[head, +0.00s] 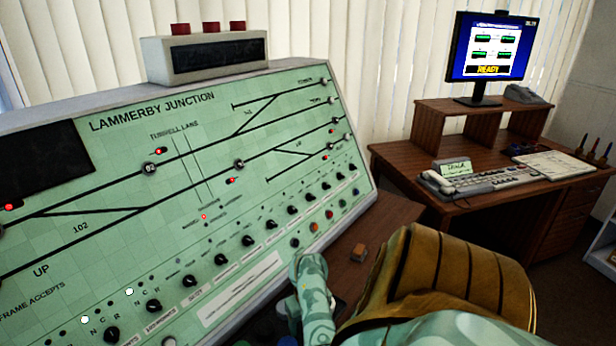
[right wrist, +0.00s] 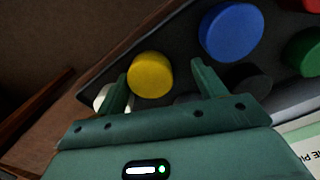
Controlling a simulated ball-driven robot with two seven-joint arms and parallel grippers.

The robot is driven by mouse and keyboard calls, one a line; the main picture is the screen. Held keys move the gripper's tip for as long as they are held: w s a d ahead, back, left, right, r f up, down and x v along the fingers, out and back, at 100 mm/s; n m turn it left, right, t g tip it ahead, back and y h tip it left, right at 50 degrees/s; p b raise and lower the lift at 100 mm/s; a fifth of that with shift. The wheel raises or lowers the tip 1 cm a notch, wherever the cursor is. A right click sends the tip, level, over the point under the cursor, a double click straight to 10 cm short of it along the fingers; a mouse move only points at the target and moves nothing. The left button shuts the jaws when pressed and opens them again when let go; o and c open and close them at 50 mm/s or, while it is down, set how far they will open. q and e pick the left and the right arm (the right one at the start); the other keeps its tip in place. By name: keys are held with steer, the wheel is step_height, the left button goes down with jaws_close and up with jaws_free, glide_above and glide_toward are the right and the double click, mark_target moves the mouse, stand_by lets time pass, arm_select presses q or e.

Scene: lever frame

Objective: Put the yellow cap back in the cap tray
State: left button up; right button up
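In the right wrist view, a round yellow cap (right wrist: 151,74) shows at the dark cap tray (right wrist: 190,42), near the tray's edge. My right gripper (right wrist: 160,71) is open, with the cap showing between its fingertips, closer to the left finger. There is a clear gap to the right finger. Whether the cap is fully seated or touches a finger I cannot tell. A blue cap (right wrist: 232,32), a green cap (right wrist: 306,52) and part of a red cap (right wrist: 306,4) stand in the tray. My left gripper is not in view.
A dark round shape (right wrist: 248,80) and a partly hidden white cap (right wrist: 103,97) lie close to the fingers. The sloping green signal panel (head: 120,190) with knobs stands beside my right arm. A brown chair (head: 450,270) stands right.

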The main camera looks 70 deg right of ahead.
steer(key=shift+r, duration=0.2)
step_height(320, 180, up, 12)
steer(key=p, duration=0.4)
steer(key=shift+p, duration=0.3)
steer(key=shift+f, duration=0.1)
